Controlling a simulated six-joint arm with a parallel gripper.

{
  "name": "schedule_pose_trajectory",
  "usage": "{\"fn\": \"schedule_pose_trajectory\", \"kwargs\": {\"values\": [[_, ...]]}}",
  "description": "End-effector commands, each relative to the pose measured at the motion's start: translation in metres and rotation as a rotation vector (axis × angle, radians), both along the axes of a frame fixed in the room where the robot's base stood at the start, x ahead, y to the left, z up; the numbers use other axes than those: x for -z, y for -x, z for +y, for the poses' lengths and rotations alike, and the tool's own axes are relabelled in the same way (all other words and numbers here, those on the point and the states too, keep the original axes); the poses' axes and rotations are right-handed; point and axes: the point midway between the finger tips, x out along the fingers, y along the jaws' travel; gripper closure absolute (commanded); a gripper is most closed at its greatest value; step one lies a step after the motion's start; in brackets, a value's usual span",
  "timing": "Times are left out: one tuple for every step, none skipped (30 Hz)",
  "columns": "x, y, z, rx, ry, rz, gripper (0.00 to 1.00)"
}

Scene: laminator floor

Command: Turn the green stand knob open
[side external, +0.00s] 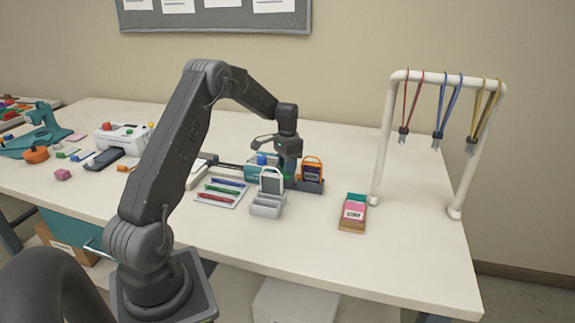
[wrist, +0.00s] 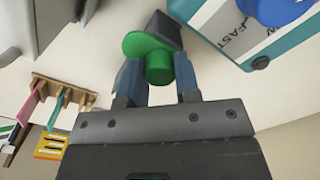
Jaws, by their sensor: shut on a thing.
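The green stand knob (wrist: 158,68) shows in the wrist view as a short round stub with a wider green flange, against a dark grey block (wrist: 166,27). The fingers of my gripper (wrist: 158,78) stand on either side of the stub and are shut on it. In the side view my gripper (side external: 286,168) reaches down among the small items near the middle of the table. The knob is mostly hidden there by the gripper, and its turn angle cannot be told.
A teal and white device with a blue knob (wrist: 275,8) stands close at upper right in the wrist view. In the side view a grey holder (side external: 267,208), a pen tray (side external: 220,192) and a white lanyard rack (side external: 391,125) stand nearby.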

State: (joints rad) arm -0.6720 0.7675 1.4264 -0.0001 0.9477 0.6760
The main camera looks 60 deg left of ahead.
Motion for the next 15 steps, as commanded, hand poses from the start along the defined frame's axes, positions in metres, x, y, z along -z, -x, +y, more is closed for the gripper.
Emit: {"fn": "schedule_pose_trajectory", "kwargs": {"values": [[-0.0005, 0.0002, 0.0000, 0.006, 0.000, 0.001, 0.94], [-0.0005, 0.0002, 0.0000, 0.008, 0.000, 0.001, 0.94], [-0.0005, 0.0002, 0.0000, 0.011, 0.000, 0.001, 0.94], [-0.0005, 0.0002, 0.0000, 0.012, 0.000, 0.001, 0.94], [-0.0004, 0.0002, 0.0000, 0.013, 0.000, 0.001, 0.94], [-0.0004, 0.0002, 0.0000, 0.014, 0.000, 0.001, 0.94], [-0.0004, 0.0002, 0.0000, 0.014, 0.000, 0.001, 0.94], [-0.0004, 0.0002, 0.0000, 0.014, 0.000, 0.000, 0.94], [-0.0004, 0.0002, 0.0000, 0.014, 0.000, 0.000, 0.94], [-0.0004, 0.0001, 0.0001, 0.014, 0.000, 0.000, 0.94], [-0.0004, 0.0001, 0.0001, 0.013, 0.000, 0.000, 0.94], [-0.0004, 0.0001, 0.0001, 0.013, 0.000, 0.000, 0.94], [-0.0004, 0.0001, 0.0000, 0.013, 0.000, 0.000, 0.94], [-0.0005, 0.0001, 0.0001, 0.013, 0.000, 0.000, 0.94], [-0.0004, 0.0001, 0.0001, 0.013, 0.000, 0.000, 0.66]]}}
